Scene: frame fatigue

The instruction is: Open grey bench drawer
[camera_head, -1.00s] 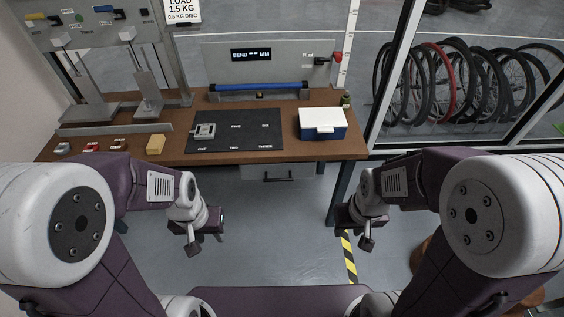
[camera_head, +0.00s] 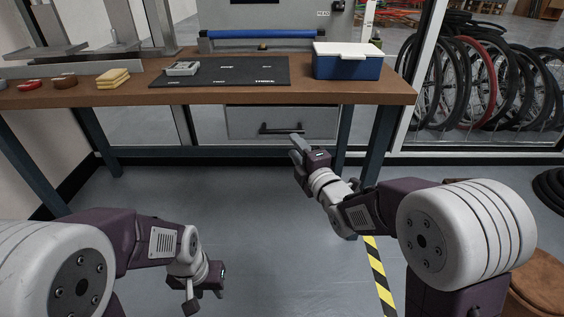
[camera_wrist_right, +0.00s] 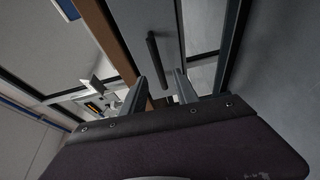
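The grey bench drawer (camera_head: 245,122) hangs under the brown bench top, its front flush and closed as far as I can tell. Its dark bar handle (camera_head: 281,129) runs across the front; it also shows in the right wrist view (camera_wrist_right: 158,58), ahead of the fingers. My right gripper (camera_head: 297,150) is raised just below and in front of the handle, apart from it. In the right wrist view its two fingers (camera_wrist_right: 162,85) are spread with nothing between them. My left gripper (camera_head: 202,290) hangs low at the front left, away from the bench; its finger gap is unclear.
The brown bench (camera_head: 210,97) carries a black mat (camera_head: 235,75), a blue and white box (camera_head: 346,66) and a yellow block (camera_head: 112,78). Bench legs (camera_head: 377,145) stand beside the drawer. Floor before the drawer is clear. Yellow-black tape (camera_head: 378,275) marks the floor.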

